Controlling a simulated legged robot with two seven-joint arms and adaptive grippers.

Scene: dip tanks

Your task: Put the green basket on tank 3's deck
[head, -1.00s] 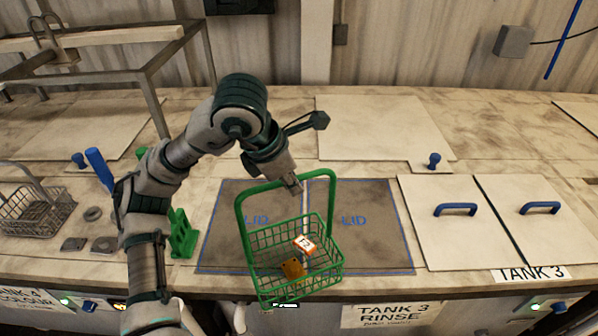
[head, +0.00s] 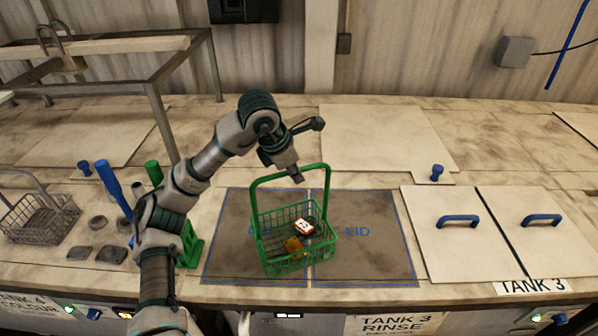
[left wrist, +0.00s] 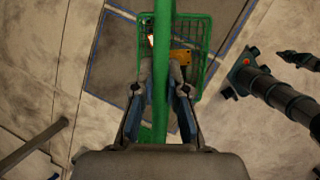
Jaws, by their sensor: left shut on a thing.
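The green wire basket (head: 300,262) has a tall hoop handle and hangs or stands over the left part of tank 3's dark deck (head: 372,265), which has blue outlines and LID lettering. I cannot tell whether its base touches the deck. It holds an orange piece (head: 293,245) and a white-and-orange tagged piece (head: 303,226). My left gripper (head: 297,177) is shut on the top of the handle; in the left wrist view the fingers (left wrist: 160,75) close around the green bar, with the basket (left wrist: 201,38) beyond.
A grey wire basket (head: 38,222) stands at the left. A green stand (head: 190,245), blue-handled posts (head: 110,180) and small dark plates (head: 112,253) lie between. Pale lids with blue handles (head: 460,219) are at the right. The right dark panel is clear.

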